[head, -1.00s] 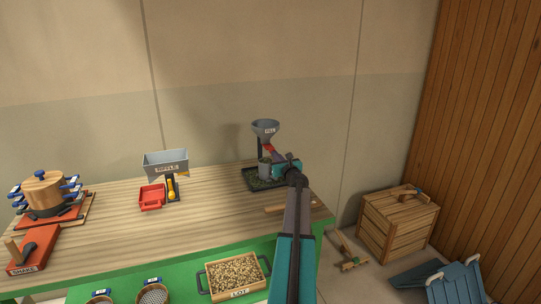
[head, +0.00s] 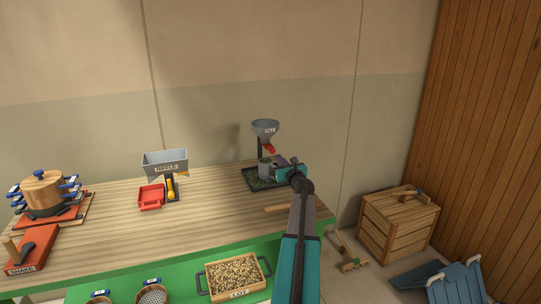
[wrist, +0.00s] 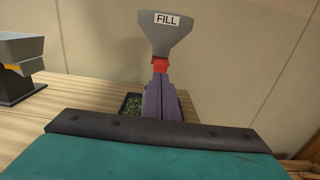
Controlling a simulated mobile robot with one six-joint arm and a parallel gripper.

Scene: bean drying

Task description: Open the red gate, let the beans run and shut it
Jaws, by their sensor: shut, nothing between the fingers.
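The grey funnel labelled FILL (head: 265,129) stands on its post at the back right of the bench. The red gate (head: 269,149) shows under its spout, and also in the wrist view (wrist: 160,65). A grey cup (head: 264,168) stands below the funnel on a dark tray (head: 256,185) with green bits in it. My gripper (head: 280,165) is just right of the cup and below the gate. In the wrist view my purple fingers (wrist: 160,85) are together with nothing between them, just below the gate; I cannot tell if they touch it. The fingers hide the cup there.
A grey RIFFLE box (head: 166,163) and a red tray (head: 151,197) stand left of the funnel. A wooden stick (head: 282,208) lies near the right bench edge. A LOT box of beans (head: 205,268) sits in front. The middle of the bench is clear.

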